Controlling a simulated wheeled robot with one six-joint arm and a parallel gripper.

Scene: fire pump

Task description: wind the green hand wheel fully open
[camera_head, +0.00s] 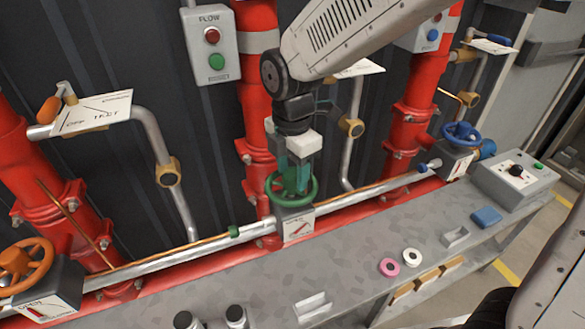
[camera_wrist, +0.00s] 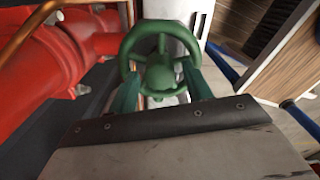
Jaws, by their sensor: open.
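The green hand wheel (camera_head: 292,189) sits on a grey valve box (camera_head: 296,226) in the middle of the pipe line. The box has a dial label with a red pointer on its front. My gripper (camera_head: 293,185) points down at the wheel from above, its green fingers over the wheel's middle. In the wrist view the green hand wheel (camera_wrist: 160,62) shows its rim, spokes and round hub. The fingers of my gripper (camera_wrist: 158,88) stand apart on either side of the hub, within the rim's width. I cannot tell whether they touch the wheel.
An orange wheel (camera_head: 22,262) stands at the left and a blue wheel (camera_head: 461,134) at the right. Red pipes (camera_head: 255,100) rise behind. A silver pipe (camera_head: 170,257) runs along the bench (camera_head: 345,275). A pink ring (camera_head: 389,267) and a white ring (camera_head: 412,257) lie on it.

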